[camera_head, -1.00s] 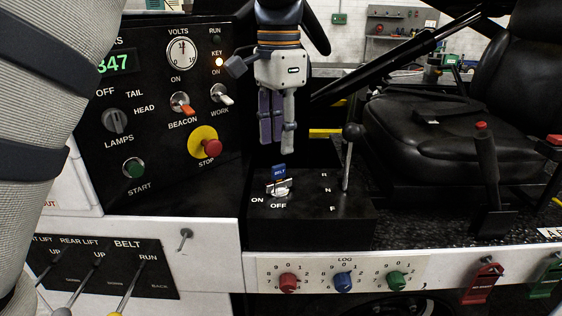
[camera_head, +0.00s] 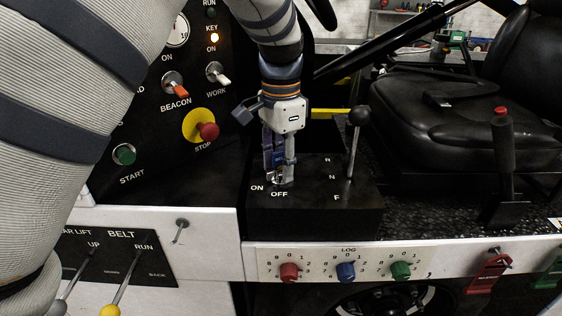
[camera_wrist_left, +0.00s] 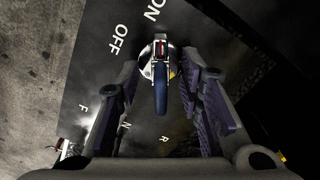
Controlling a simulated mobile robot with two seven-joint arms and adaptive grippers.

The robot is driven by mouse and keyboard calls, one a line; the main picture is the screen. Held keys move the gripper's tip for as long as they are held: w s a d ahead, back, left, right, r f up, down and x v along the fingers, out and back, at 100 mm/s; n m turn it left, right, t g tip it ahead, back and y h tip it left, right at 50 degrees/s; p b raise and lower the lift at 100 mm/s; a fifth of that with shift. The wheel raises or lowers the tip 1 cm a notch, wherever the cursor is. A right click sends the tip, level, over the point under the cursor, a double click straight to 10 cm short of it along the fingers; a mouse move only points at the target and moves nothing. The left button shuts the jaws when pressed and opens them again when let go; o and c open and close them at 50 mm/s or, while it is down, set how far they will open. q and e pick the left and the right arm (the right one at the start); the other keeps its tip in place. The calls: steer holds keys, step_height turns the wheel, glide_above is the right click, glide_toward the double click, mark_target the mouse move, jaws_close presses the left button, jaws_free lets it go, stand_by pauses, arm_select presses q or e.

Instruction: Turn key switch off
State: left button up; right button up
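The key switch (camera_head: 277,180) is on top of the black console box (camera_head: 318,212), beside the printed words ON and OFF. Its metal key carries a blue tag, which read BELT a second ago. My left gripper (camera_head: 279,164) points down over the switch, with its fingers on either side of the key. In the left wrist view the key (camera_wrist_left: 161,84) stands between the two spread fingers (camera_wrist_left: 160,72), with a gap showing on each side. My right gripper is not in view.
A lever with a black knob (camera_head: 358,116) stands just right of my gripper. The red stop button (camera_head: 208,131) on the upright panel is to the left. A black seat (camera_head: 440,115) is at right. Red, blue and green log knobs line the white front edge.

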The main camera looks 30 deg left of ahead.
arm_select(q)
jaws_close()
steer(key=shift+n, duration=0.3)
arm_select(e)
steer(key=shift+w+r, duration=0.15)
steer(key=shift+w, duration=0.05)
arm_select(q)
steer(key=shift+n+p, duration=0.35)
steer(key=shift+n, duration=0.85)
steer(key=shift+a+n, duration=0.1)
steer(key=shift+n, duration=3.8)
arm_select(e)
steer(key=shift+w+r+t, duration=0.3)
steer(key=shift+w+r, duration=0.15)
arm_select(q)
steer(key=shift+n, duration=0.7)
jaws_free()
